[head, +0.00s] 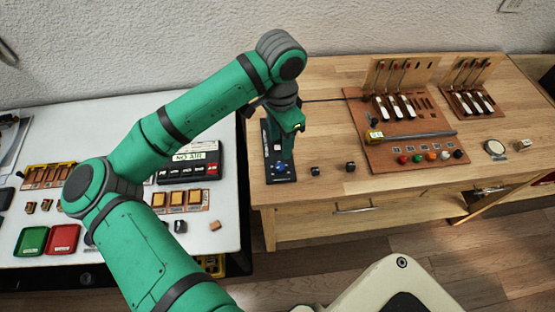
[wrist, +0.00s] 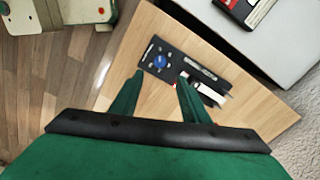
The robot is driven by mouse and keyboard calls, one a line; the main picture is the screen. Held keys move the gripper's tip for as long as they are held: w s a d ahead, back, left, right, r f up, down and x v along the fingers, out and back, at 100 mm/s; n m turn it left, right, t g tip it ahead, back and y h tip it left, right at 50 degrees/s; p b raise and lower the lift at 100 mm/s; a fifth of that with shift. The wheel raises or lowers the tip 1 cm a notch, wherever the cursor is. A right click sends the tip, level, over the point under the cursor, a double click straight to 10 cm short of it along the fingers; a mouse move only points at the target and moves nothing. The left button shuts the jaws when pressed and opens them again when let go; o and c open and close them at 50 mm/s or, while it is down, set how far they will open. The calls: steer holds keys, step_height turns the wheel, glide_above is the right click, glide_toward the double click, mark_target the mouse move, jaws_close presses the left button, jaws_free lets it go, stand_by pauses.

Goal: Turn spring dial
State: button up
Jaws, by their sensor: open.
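The spring dial is a round blue knob on a dark panel (head: 270,150) near the left edge of the wooden table. The blue dial (head: 283,167) shows at the panel's near end in the head view. In the wrist view the dial (wrist: 160,61) lies just beyond and between the fingertips. My gripper (wrist: 160,76) is open and empty, its two green fingers spread apart. In the head view my gripper (head: 289,127) hangs over the panel and hides part of it. No contact with the dial shows; the height above it is hard to tell.
Two small dark cubes sit right of the panel, one of them here (head: 350,167). A brown board (head: 400,150) with levers and coloured knobs stands further right. A white table (head: 120,250) with trays and boxes is at left, across a gap.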

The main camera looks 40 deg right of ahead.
mark_target(280, 166)
step_height(280, 166, down, 10)
steer(key=shift+s+r, duration=0.1)
steer(key=shift+s, duration=0.05)
steer(key=shift+a+f, duration=0.1)
steer(key=shift+f, duration=0.35)
steer(key=c, duration=1.1)
steer(key=shift+o, duration=0.2)
